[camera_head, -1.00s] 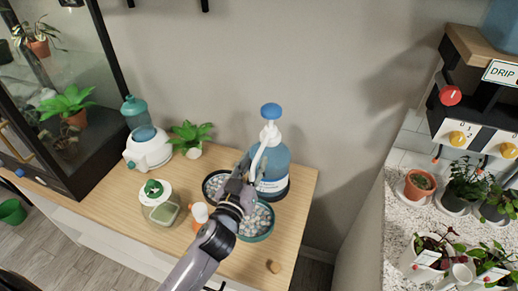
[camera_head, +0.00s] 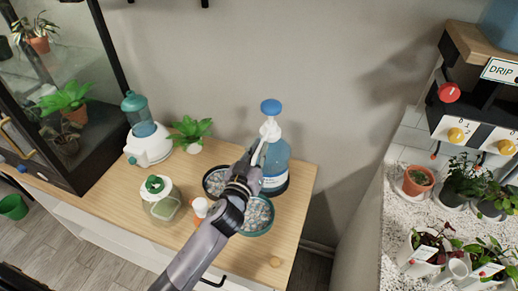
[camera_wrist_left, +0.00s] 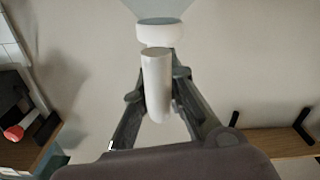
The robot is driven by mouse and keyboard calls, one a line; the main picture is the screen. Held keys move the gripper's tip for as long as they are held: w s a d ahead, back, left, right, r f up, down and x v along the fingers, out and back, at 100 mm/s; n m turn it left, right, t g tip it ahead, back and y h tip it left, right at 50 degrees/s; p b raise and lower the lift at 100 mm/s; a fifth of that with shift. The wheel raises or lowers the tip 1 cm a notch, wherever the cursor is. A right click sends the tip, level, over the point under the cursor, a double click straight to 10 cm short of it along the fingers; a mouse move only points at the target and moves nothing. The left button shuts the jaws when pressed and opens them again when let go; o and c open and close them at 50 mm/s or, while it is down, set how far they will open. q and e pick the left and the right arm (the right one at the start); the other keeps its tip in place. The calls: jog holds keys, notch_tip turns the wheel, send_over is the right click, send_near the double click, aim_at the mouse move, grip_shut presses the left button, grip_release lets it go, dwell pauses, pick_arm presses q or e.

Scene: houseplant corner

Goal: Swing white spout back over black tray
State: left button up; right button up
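The white spout (camera_head: 262,144) sits on the neck of a blue pump bottle (camera_head: 275,165) with a blue cap (camera_head: 271,106). It points down and to the front left; my gripper hides its lower end. My left gripper (camera_head: 252,160) is at the spout. In the left wrist view the white spout (camera_wrist_left: 156,85) stands between the two fingers (camera_wrist_left: 160,75), which appear to press on both its sides. The black tray (camera_head: 205,183) with pebbles lies left of the gripper, partly hidden. My right gripper is in neither view.
A teal tray (camera_head: 271,225) of pebbles lies in front of the bottle, partly under my arm. A small white-capped bottle (camera_head: 200,207), a green-lidded jar (camera_head: 160,200) and a potted plant (camera_head: 190,132) stand to the left. The wooden top (camera_head: 295,215) is clear at right.

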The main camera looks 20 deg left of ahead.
pick_arm(q)
grip_shut()
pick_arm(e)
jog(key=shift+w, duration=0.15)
pick_arm(q)
jog(key=shift+a, duration=0.15)
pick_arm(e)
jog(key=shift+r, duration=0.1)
